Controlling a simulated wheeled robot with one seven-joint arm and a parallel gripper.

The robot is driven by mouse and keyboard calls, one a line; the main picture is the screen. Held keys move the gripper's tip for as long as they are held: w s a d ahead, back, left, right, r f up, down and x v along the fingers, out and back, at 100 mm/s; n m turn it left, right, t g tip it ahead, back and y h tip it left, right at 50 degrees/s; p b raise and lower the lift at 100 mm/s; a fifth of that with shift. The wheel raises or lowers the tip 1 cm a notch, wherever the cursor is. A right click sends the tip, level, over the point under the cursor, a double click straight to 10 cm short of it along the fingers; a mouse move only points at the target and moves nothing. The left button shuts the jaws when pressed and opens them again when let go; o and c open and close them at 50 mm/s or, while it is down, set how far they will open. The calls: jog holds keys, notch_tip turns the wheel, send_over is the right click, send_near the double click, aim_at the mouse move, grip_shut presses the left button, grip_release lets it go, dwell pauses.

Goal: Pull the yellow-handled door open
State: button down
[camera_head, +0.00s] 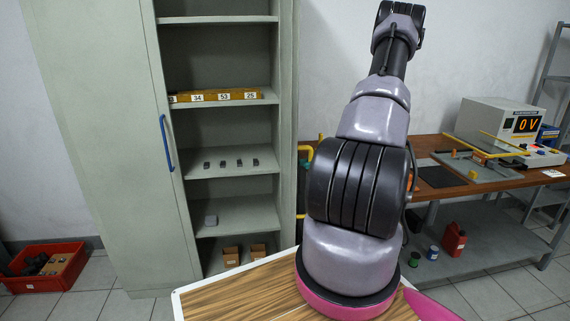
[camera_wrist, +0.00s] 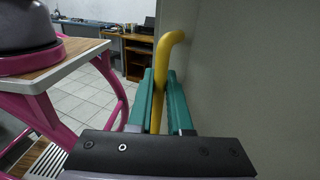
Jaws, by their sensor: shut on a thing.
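The yellow handle (camera_wrist: 170,45) is an upright bar with a bent top, standing out from a grey-green door panel (camera_wrist: 250,60) on the right of the wrist view. My gripper (camera_wrist: 162,78), with green fingers, is shut on the bar, one finger on each side. In the head view a bit of yellow (camera_head: 307,153) shows beside my arm at the cabinet's (camera_head: 286,120) right edge. I cannot tell from these views how far the yellow-handled door stands open.
The cabinet's left panel has a blue handle (camera_head: 166,143). Open shelves hold a numbered yellow strip (camera_head: 222,97) and small blocks. A red crate (camera_head: 44,268) is on the floor at left. A wooden workbench (camera_head: 430,150) with a meter (camera_head: 500,125) stands at right.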

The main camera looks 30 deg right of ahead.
jog(key=s+d, duration=0.1)
jog(key=d, duration=0.5)
jog(key=shift+s+d, duration=0.2)
jog(key=shift+d, duration=0.1)
jog(key=c, duration=1.1)
grip_release()
jog(key=d, duration=1)
jog(key=shift+w+d, duration=0.35)
